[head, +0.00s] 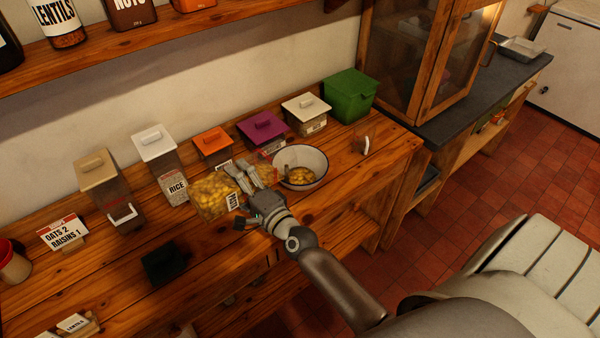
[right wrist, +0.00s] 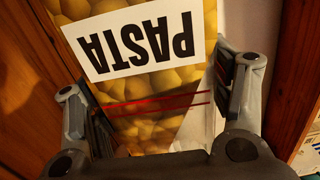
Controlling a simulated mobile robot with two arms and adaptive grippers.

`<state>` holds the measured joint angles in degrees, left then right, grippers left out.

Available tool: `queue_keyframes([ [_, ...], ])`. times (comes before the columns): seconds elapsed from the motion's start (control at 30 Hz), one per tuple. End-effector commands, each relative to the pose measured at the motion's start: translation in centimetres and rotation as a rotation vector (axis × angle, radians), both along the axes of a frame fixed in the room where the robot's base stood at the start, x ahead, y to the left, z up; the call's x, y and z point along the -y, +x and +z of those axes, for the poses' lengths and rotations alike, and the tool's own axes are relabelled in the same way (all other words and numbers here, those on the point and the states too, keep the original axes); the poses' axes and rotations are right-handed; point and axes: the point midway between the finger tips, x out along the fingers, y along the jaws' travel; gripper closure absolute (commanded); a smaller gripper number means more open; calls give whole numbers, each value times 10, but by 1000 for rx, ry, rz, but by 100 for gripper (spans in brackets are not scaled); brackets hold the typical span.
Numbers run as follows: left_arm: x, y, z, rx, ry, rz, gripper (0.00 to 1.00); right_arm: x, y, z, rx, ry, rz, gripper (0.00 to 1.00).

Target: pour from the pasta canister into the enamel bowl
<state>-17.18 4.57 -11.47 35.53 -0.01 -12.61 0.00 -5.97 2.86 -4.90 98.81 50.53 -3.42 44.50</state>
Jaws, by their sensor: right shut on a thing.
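The clear pasta canister (head: 212,197), full of yellow pasta, is tipped far over onto its side, with its mouth end toward the bowl. My right gripper (head: 254,182) is shut around its middle and hides part of it. In the right wrist view the canister's PASTA label (right wrist: 140,45) reads upside down between the fingers (right wrist: 160,110), with red lines beside it. The white enamel bowl (head: 318,157) with a dark rim stands upright just right of the gripper and holds some yellow pasta (head: 299,175). The exact gap between mouth and bowl is hidden. My left gripper is out of view.
A dark green block (head: 162,263) lies at front left. The shelf is clear right of the bowl, except a small item (head: 361,146).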

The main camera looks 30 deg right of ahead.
Motion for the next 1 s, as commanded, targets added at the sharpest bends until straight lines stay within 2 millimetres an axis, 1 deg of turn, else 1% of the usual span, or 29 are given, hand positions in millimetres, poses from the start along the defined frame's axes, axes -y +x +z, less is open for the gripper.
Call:
queue_keyframes([
  [0.03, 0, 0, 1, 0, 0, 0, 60, 0, 1, 3, 6, 3, -1, 73],
  [0.17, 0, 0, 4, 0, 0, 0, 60, 1, 1, 7, 3, 21, -1, 73],
  [0.47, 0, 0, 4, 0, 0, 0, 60, 2, 1, 7, 2, 28, -1, 73],
  [0.63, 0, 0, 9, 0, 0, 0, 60, 3, 1, 11, -1, 45, -1, 73],
  [1.0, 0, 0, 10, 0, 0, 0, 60, 3, 1, 12, -3, 61, -1, 73],
])
